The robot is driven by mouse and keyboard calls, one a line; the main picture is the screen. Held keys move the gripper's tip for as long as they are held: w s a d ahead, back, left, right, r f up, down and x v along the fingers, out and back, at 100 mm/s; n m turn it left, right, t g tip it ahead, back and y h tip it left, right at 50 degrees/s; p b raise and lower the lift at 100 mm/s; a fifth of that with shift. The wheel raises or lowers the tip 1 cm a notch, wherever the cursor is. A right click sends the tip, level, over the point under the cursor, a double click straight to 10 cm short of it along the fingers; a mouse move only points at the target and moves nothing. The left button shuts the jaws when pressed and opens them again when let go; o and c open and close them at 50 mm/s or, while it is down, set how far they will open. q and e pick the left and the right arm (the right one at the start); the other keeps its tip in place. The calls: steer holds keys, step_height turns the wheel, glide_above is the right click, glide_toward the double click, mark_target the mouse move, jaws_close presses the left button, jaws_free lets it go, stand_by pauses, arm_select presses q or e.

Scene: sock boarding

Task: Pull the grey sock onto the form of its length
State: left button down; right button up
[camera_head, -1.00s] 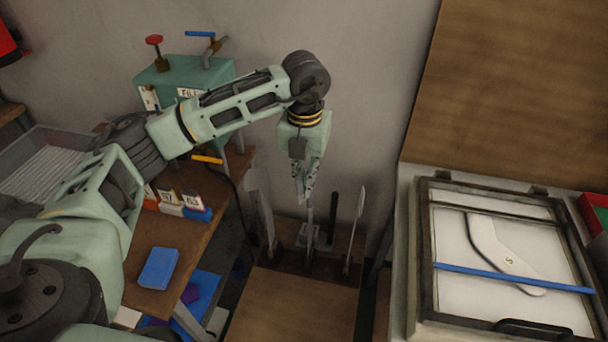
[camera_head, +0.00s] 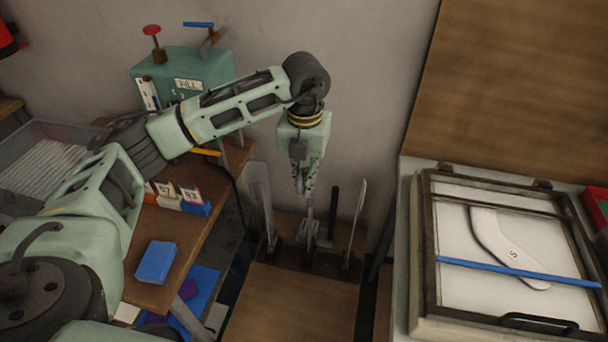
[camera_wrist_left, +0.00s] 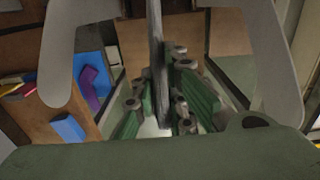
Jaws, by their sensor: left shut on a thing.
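Several flat, upright forms stand at the back of the wooden stand: a left one (camera_head: 262,205), a middle one (camera_head: 309,226) and a right one (camera_head: 356,222). My left gripper (camera_head: 305,190) points down over the middle form, with its fingers shut. In the left wrist view the fingers close on a thin, dark grey, rough-looking upright piece (camera_wrist_left: 158,70), seen edge on. It looks like the grey sock on the middle form, but cloth and form are hard to tell apart. Pale forms show on its left (camera_wrist_left: 60,60) and right (camera_wrist_left: 272,60). My right gripper is not in view.
A black post (camera_head: 333,212) stands between the middle and right forms. A framed light panel (camera_head: 470,300) at right bears an S-marked shape (camera_head: 510,254) under a blue bar. At left, a bench (camera_head: 160,225) carries a blue block (camera_head: 156,263) and a green FILL box (camera_head: 185,72).

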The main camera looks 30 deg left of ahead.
arm_select(q)
steer(key=shift+f, duration=0.4)
steer(key=c, duration=1.7)
jaws_free()
step_height(320, 180, up, 12)
steer(key=shift+d+r, duration=0.1)
